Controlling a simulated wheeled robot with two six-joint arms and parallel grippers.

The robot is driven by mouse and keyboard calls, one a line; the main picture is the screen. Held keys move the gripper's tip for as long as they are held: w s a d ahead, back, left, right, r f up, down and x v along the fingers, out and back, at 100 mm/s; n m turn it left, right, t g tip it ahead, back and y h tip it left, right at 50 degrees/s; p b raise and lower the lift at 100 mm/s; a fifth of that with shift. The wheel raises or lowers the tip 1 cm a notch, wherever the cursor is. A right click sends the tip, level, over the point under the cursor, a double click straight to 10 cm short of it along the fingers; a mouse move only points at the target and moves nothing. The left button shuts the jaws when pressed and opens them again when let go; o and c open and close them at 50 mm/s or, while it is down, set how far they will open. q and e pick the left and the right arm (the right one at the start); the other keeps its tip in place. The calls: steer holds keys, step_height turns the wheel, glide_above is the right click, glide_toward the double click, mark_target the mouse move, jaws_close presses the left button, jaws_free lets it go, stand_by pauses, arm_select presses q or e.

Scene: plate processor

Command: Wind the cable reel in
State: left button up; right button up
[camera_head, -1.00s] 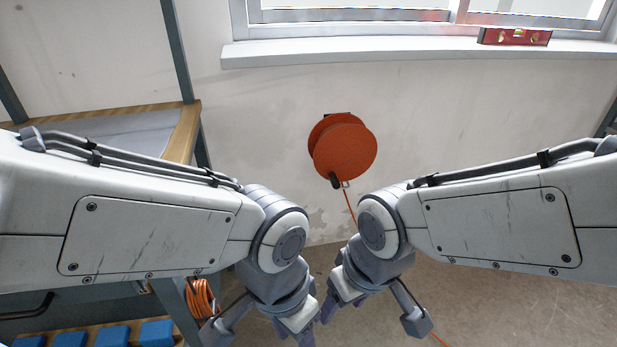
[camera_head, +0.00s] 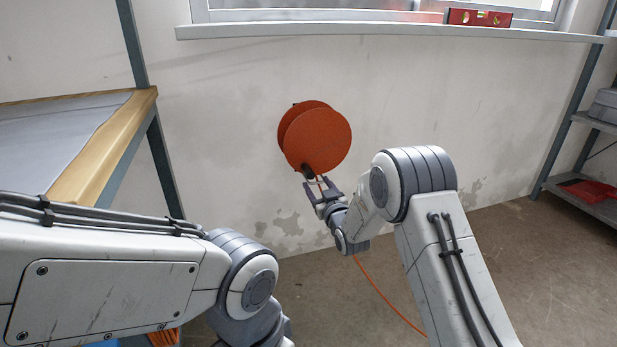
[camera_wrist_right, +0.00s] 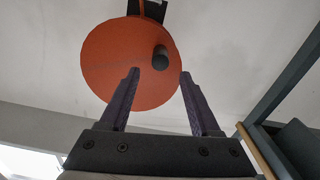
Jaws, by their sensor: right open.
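The orange cable reel (camera_head: 318,140) is fixed to the wall below the window. Its dark crank handle (camera_head: 308,172) sits at the lower edge of the front disc. My right gripper (camera_head: 318,186) is open just below the handle. In the right wrist view the reel (camera_wrist_right: 115,70) is ahead, and the handle (camera_wrist_right: 160,58) lies beyond and between the open fingertips (camera_wrist_right: 160,75), not gripped. The orange cable (camera_head: 385,298) runs down from behind my right arm onto the floor. My left arm is at the lower left; its gripper is out of the picture.
A workbench with a wooden edge (camera_head: 110,150) stands at the left. A window sill (camera_head: 380,31) with a red spirit level (camera_head: 478,18) is above the reel. A metal shelf (camera_head: 590,130) stands at the right. The wall around the reel is clear.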

mark_target(311, 176)
steer(key=b+x, duration=0.3)
steer(key=x, duration=0.5)
steer(key=shift+f, duration=0.2)
steer(key=shift+w+a+r, duration=0.15)
steer(key=shift+w+a, duration=0.05)
steer(key=shift+w, duration=0.3)
jaws_close()
stand_by(0.8)
